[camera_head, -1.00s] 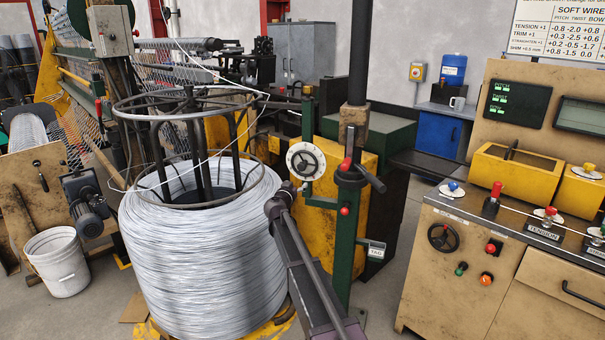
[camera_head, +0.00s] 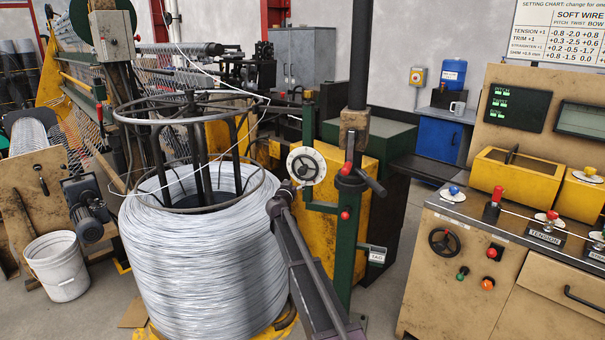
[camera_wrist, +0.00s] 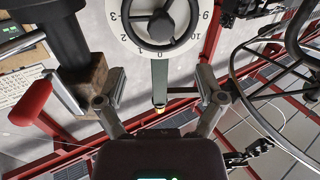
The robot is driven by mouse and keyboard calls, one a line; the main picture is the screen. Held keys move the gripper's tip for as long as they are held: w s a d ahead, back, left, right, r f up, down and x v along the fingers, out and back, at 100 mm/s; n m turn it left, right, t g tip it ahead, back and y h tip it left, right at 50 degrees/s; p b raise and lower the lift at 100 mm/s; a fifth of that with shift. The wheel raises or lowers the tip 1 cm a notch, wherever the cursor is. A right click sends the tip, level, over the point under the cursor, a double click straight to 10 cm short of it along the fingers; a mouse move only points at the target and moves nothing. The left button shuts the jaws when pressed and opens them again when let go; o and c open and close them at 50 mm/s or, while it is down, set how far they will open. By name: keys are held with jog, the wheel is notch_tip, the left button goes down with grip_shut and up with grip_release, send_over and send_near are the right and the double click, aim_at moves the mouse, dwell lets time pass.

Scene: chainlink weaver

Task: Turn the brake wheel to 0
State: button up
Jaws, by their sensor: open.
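The brake wheel (camera_head: 306,166) is a black handwheel with a white numbered dial, mounted beside a green post. In the wrist view the wheel (camera_wrist: 158,24) is at the top centre, cut off by the frame edge. The 0 on its dial is at the bottom of the ring, just above a green bar (camera_wrist: 160,76) with a brass tip. My gripper (camera_wrist: 156,90) is open and empty, its fingers apart on either side of this bar and below the dial. In the head view my arm reaches up to just below the wheel, and the fingers are hard to make out.
A red-handled lever (camera_head: 346,168) stands right of the wheel; its red grip (camera_wrist: 32,100) is left of my fingers in the wrist view. A large wire coil (camera_head: 200,260) with a metal ring frame stands close left of my arm. The console (camera_head: 470,265) is at the right.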

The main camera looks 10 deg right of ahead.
aim_at(301, 173)
jog(key=x, duration=1.1)
jog(key=shift+a, duration=0.1)
jog(key=c, duration=1.2)
